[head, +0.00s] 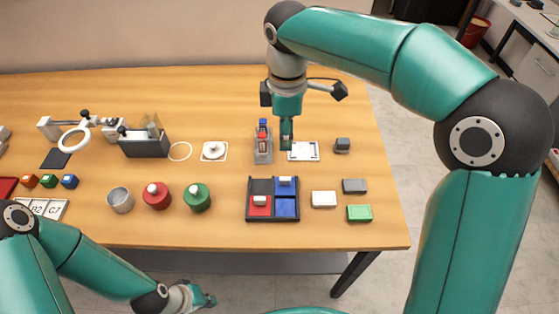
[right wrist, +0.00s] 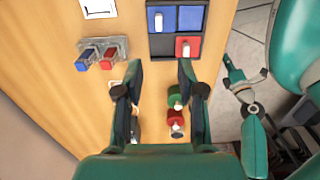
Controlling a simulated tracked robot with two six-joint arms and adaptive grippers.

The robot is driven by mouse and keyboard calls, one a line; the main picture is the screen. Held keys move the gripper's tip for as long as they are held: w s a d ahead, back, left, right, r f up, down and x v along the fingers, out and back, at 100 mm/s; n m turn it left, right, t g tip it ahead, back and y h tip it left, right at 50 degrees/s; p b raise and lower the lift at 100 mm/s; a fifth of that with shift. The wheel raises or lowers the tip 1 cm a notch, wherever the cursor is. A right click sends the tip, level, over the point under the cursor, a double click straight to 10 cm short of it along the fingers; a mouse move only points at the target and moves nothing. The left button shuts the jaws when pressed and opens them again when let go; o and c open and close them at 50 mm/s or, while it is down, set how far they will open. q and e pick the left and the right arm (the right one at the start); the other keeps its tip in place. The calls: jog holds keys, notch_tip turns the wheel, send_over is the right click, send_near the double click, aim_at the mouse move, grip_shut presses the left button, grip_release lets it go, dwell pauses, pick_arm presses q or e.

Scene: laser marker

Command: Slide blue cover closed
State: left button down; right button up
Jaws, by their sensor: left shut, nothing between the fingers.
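A black tray (head: 247,200) sits near the table's front right. Its right column has a blue cover (head: 287,190) with a white handle at the far end and a plain blue panel (head: 286,208) at the near end; I cannot tell whether that panel is a floor or another cover. A red cover (head: 260,210) with a white handle lies at the near left, with a dark cell behind it. The blue cover also shows in the right wrist view (right wrist: 169,17). My right gripper (head: 287,143) is open and empty beyond the tray; its fingers (right wrist: 159,78) stand apart. My left gripper (head: 205,300) is shut, low before the table.
A grey holder with red and blue items (head: 263,155) stands beside my right gripper. A white-framed plate (head: 304,151) lies to its right. Red (head: 157,198) and green (head: 197,200) round containers stand left of the tray. White (head: 324,199), grey and green (head: 359,213) blocks lie right of it.

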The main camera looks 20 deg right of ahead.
aim_at(285, 179)
notch_tip(285, 179, down, 17)
jog(key=shift+d+r+p, duration=0.1)
jog(key=shift+d+p, duration=0.05)
jog(key=shift+p, duration=0.25)
grip_shut()
dwell(0.3)
